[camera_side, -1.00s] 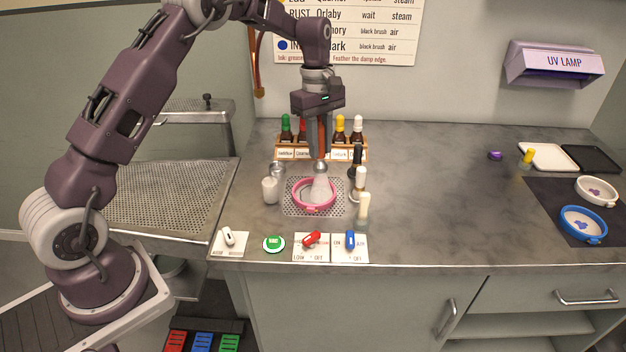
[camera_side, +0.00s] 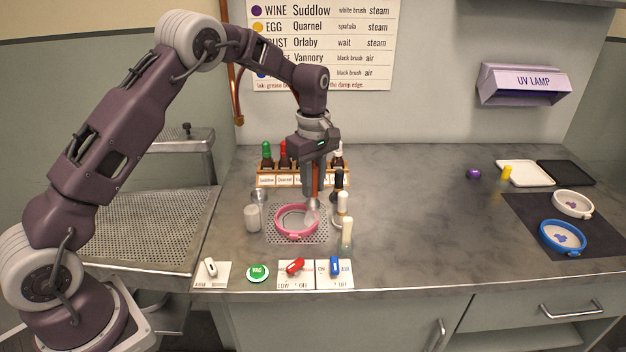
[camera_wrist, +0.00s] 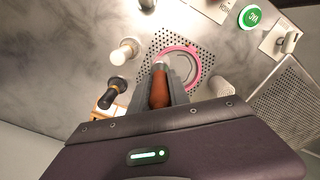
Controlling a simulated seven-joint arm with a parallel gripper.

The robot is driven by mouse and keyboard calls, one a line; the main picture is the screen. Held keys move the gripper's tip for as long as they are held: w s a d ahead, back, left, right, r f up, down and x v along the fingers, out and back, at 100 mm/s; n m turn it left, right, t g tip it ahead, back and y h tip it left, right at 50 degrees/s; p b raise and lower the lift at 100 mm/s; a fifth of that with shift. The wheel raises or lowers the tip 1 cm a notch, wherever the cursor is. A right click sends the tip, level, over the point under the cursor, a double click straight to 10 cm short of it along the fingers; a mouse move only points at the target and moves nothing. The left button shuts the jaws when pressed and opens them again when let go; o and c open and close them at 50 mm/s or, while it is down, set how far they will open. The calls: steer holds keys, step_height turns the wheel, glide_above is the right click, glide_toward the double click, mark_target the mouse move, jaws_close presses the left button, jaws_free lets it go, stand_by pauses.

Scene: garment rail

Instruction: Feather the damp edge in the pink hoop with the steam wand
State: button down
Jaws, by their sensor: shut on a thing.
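The pink hoop (camera_side: 297,222) lies on a perforated plate on the bench, with pale cloth inside it. My gripper (camera_side: 315,188) is shut on the steam wand (camera_side: 313,198), which has a brown handle. The wand points down at the hoop's right part, with a pale plume below its tip. I cannot tell whether the tip touches the cloth. In the wrist view the wand's handle (camera_wrist: 159,90) sits between my fingers and hides part of the hoop (camera_wrist: 195,57).
Black- and cream-topped tools (camera_side: 345,205) stand close right of the hoop. The bottle rack (camera_side: 275,180) is behind; switches and the green VAC button (camera_side: 258,273) are in front. The blue hoop (camera_side: 562,238) lies far right; the bench between is clear.

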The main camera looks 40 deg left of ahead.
steer(key=shift+a, duration=0.1)
stand_by(0.3)
steer(key=s+a, duration=0.1)
steer(key=a, duration=0.5)
steer(key=shift+a, duration=0.15)
stand_by(0.8)
steer(key=shift+s+d, duration=2.7)
steer(key=shift+d, duration=0.1)
steer(key=shift+w+d, duration=0.25)
steer(key=shift+w, duration=1.35)
steer(key=shift+w+d, duration=0.2)
steer(key=shift+w, duration=1.4)
